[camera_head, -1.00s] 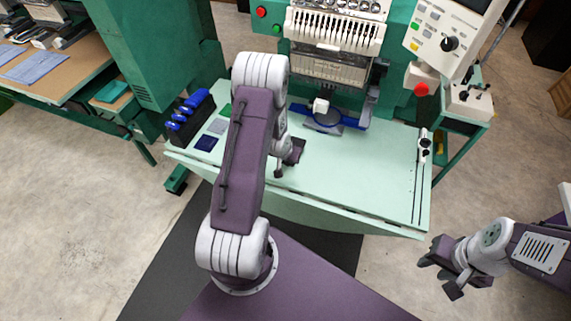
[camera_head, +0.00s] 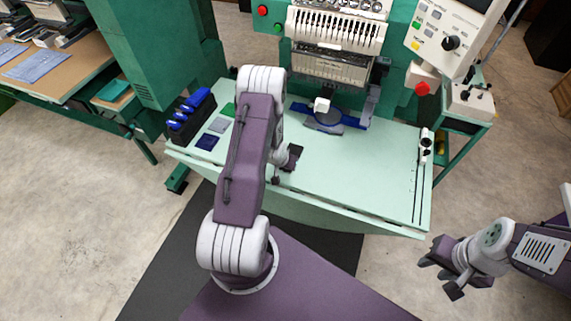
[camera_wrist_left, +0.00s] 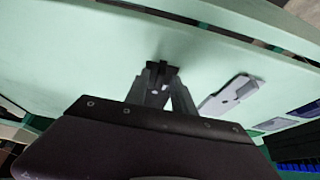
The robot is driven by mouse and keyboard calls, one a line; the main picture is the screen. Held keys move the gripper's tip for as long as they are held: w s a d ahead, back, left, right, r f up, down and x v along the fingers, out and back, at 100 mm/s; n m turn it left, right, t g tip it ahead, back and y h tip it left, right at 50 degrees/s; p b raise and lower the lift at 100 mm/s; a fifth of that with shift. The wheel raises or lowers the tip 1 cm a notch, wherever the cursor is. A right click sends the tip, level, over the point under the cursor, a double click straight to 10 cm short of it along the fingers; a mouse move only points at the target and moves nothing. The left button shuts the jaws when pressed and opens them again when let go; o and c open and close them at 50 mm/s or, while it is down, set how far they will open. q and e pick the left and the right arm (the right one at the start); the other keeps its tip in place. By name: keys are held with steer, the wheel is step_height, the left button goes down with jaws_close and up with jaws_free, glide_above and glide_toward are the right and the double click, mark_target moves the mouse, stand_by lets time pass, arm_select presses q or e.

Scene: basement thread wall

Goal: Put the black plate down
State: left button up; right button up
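My left gripper (camera_wrist_left: 161,80) points at the pale green table top in the left wrist view. Its fingers converge on a small black plate (camera_wrist_left: 162,66) at their tips, close over the table; I cannot tell whether the plate touches it. In the head view the left gripper (camera_head: 286,165) is small and partly covered by its own arm, near the table's front middle, and the plate cannot be made out there. My right gripper (camera_head: 446,270) is open and empty, off the table's right front corner.
The pale green table (camera_head: 350,180) has free room right of the left gripper. A blue hoop arm (camera_head: 350,121) sits under the machine head behind. Left are navy (camera_head: 207,142) and grey (camera_head: 218,125) patches and a black rack (camera_head: 190,116) with blue items. A slim black-and-white rail (camera_head: 418,180) lies right.

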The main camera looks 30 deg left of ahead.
arm_select(q)
steer(key=shift+s+r, duration=0.1)
steer(key=shift+r, duration=0.5)
steer(key=p+v, duration=0.1)
steer(key=v, duration=1)
steer(key=s+d+r+m+g, duration=0.1)
steer(key=s+d+r+g, duration=0.1)
steer(key=s+d+r, duration=0.3)
steer(key=s+d+r+m+g+h, duration=0.1)
steer(key=s+d+r, duration=0.4)
steer(key=d, duration=0.5)
steer(key=shift+s+d+r+g, duration=0.2)
steer(key=shift+s+g, duration=0.15)
steer(key=shift+g, duration=0.05)
